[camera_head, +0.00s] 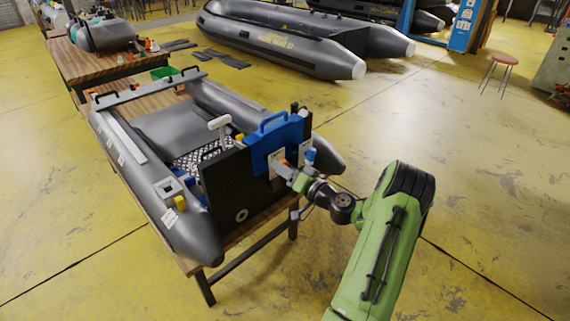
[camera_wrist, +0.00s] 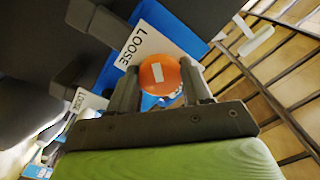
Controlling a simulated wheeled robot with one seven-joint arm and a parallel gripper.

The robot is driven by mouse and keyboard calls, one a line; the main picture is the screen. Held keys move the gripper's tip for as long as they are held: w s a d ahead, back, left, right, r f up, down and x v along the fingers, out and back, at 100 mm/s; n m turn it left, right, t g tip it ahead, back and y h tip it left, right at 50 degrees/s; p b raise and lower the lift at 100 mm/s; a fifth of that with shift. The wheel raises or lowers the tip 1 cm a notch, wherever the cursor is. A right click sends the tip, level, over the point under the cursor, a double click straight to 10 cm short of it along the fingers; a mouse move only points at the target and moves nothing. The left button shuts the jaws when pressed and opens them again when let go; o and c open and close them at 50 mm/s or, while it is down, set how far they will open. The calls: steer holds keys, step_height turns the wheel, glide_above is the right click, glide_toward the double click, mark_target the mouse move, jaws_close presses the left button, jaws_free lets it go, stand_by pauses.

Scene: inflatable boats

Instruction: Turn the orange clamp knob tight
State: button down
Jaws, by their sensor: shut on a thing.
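The orange clamp knob (camera_wrist: 160,74) shows in the wrist view, round with a white mark on its face. My gripper (camera_wrist: 162,90) has one finger on each side of it and is shut on it. A white label reading LOOSE (camera_wrist: 140,42) lies beside the knob, on a blue part. In the head view my gripper (camera_head: 284,171) is at the black transom board (camera_head: 226,194) of the grey boat, just below the blue clamp bracket (camera_head: 275,140). The knob is small there and partly covered by my gripper.
A second LOOSE label (camera_wrist: 88,101) shows at left in the wrist view. The grey inflatable boat (camera_head: 176,228) rests on a wooden table. Another boat (camera_head: 285,45) lies on the floor behind. The yellow floor at right is clear up to a red stool (camera_head: 505,59).

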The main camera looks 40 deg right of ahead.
steer(key=shift+m+p, duration=0.5)
steer(key=shift+m, duration=0.7)
steer(key=m+p, duration=0.4)
steer(key=m, duration=0.3)
steer(key=shift+m+p, duration=0.3)
steer(key=shift+p, duration=0.1)
